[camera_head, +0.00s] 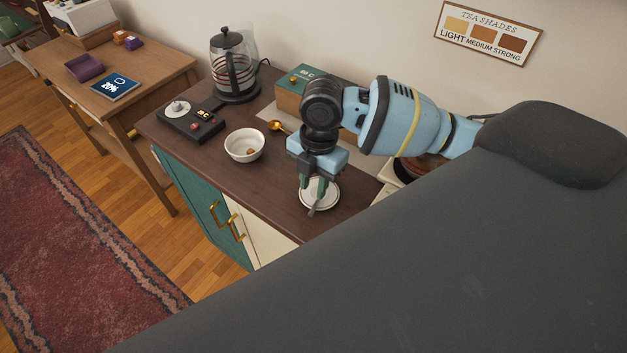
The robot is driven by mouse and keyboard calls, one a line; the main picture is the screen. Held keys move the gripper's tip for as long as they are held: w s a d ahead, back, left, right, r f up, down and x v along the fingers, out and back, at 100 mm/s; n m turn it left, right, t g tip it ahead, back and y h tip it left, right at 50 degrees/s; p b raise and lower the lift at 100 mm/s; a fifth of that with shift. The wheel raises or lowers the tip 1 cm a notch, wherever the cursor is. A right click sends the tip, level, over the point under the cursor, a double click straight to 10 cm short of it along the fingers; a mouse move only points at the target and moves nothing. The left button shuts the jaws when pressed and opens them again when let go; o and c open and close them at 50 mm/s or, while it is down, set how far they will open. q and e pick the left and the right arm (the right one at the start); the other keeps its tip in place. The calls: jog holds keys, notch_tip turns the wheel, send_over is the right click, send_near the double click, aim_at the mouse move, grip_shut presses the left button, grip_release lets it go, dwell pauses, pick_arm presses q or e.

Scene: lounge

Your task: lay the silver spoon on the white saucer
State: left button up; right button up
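The white saucer (332,199) lies near the front right edge of the dark brown cabinet top. My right gripper (314,188) points down right over it and covers part of it. A thin grey piece, which looks like part of the silver spoon (313,209), shows below the fingers at the saucer's front rim. The rest of the spoon is hidden by the gripper. I cannot tell whether the fingers are closed on it or whether it rests on the saucer. My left gripper is out of view.
The cabinet top between bowl and saucer is clear.

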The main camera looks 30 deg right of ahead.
jog(key=shift+o, duration=0.4)
jog(key=shift+r, duration=0.1)
notch_tip(320, 180, up, 8)
jog(key=shift+w+d+f, duration=0.2)
jog(key=shift+d, duration=0.25)
dwell(0.6)
